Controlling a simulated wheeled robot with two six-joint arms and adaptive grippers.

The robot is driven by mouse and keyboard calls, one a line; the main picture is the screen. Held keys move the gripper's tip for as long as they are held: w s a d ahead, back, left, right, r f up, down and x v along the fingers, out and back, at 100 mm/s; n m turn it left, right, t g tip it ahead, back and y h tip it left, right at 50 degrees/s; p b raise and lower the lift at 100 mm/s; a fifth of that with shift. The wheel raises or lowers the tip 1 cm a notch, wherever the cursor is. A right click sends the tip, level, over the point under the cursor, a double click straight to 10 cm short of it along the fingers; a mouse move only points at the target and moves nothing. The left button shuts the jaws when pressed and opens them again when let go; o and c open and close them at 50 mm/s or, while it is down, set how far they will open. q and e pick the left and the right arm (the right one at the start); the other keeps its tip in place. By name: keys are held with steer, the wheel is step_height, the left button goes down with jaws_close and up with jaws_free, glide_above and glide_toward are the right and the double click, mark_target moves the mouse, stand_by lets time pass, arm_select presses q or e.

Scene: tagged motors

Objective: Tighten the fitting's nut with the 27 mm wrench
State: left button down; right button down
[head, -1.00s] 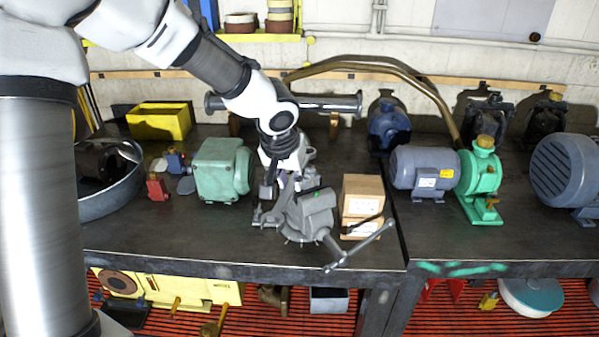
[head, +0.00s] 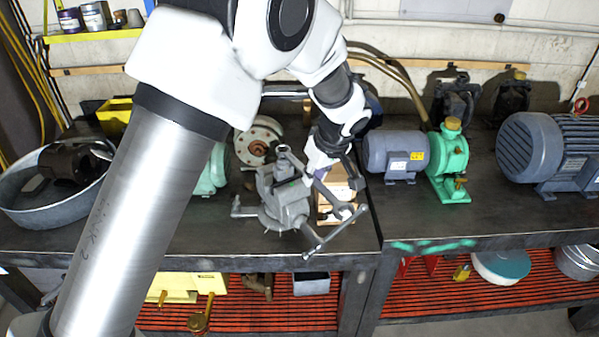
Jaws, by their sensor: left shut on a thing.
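A grey bench vise (head: 285,203) stands near the bench's front edge, with its bar handle reaching to the lower right. A small grey upright piece, apparently the fitting (head: 283,158), shows at the top of the vise; its nut is too small to make out. My left gripper (head: 322,168) is just right of the vise, in front of the cardboard boxes. The wrench's size mark cannot be read. My right gripper is out of view.
Cardboard boxes (head: 340,184) sit right behind the wrench. A blue-grey motor with a green pump (head: 448,165) and a large grey motor (head: 540,150) stand to the right. A round metal tub (head: 40,207) is at the left. The front strip of bench right of the vise is clear.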

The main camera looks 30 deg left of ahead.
arm_select(q)
steer(key=w+d+n+g+p, duration=0.1)
steer(key=w+n+g+p, duration=0.1)
steer(key=w+n, duration=0.4)
steer(key=shift+w+d+y+p, duration=0.3)
steer(key=shift+w+d, duration=0.1)
steer(key=shift+w, duration=0.05)
steer(key=shift+f+b, duration=0.35)
steer(key=shift+f, duration=0.15)
stand_by(0.5)
steer(key=shift+f+b, duration=0.5)
steer(key=shift+f, duration=0.2)
